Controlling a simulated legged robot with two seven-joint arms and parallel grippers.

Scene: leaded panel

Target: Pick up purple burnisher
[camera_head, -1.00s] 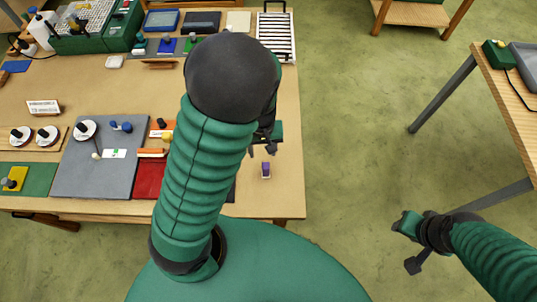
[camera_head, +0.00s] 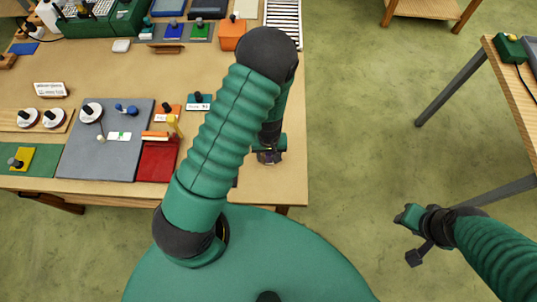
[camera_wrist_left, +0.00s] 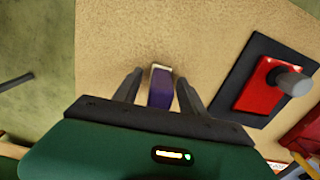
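The purple burnisher (camera_wrist_left: 161,88) lies on the tabletop, a small purple block with a pale end in the left wrist view. My left gripper (camera_wrist_left: 161,84) is open, with one finger on each side of the burnisher and small gaps visible. In the head view my left gripper (camera_head: 269,157) is low over the table's right front part, and it mostly hides the burnisher there.
A red piece with a grey knob on a black plate (camera_wrist_left: 243,97) lies right of the gripper in the wrist view. A grey board (camera_head: 86,155), a red block (camera_head: 158,160) and an orange box (camera_head: 232,35) occupy the table (camera_head: 275,186). Its front right corner is clear.

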